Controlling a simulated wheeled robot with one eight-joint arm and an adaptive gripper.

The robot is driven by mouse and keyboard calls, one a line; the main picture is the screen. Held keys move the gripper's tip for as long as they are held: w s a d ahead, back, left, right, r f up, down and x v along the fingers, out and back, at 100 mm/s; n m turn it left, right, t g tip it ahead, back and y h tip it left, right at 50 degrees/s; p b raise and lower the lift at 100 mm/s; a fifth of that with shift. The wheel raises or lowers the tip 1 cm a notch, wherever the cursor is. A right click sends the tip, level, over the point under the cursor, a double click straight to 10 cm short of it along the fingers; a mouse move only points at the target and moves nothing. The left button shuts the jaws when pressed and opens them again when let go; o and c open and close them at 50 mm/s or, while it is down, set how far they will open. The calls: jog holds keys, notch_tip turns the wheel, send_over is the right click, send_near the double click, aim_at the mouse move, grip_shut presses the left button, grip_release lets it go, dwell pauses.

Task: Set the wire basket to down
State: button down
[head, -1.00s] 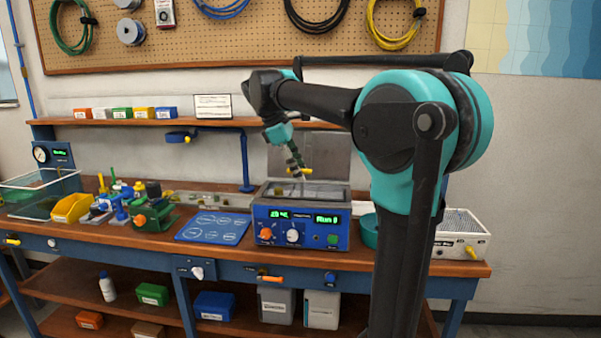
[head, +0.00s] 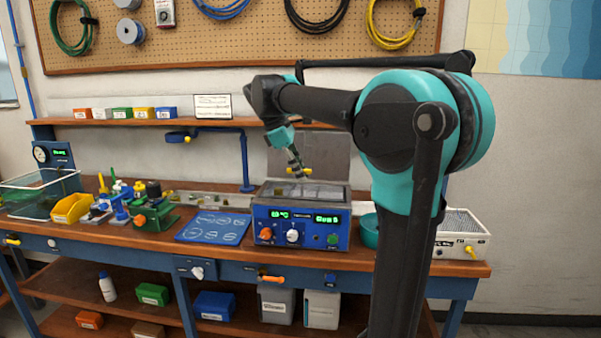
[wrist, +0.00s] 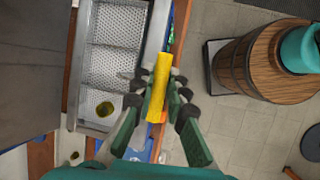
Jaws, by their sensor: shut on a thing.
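The wire basket (wrist: 118,58) is a pale perforated metal tray in the blue bath unit (head: 300,222), seen from above in the wrist view. My gripper (wrist: 160,86) is shut on a yellow bar-shaped handle (wrist: 158,90) beside the basket's right edge. In the head view my gripper (head: 297,165) points down over the open top of the unit, with the yellow handle at its fingers. The basket's exact height in the unit is hard to tell.
A grey lid (head: 285,152) stands raised behind the unit. A blue mat (head: 213,228) and green vise (head: 155,215) lie left on the bench. A white perforated box (head: 460,238) stands right.

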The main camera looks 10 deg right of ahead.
notch_tip(320, 180, down, 7)
dwell(0.4)
jog(key=c, duration=1.5)
grip_release()
jog(key=shift+c, duration=0.2)
jog(key=shift+r, duration=0.15)
jog(key=v, duration=1.1)
jog(key=shift+a+r, duration=0.25)
jog(key=shift+r, duration=0.1)
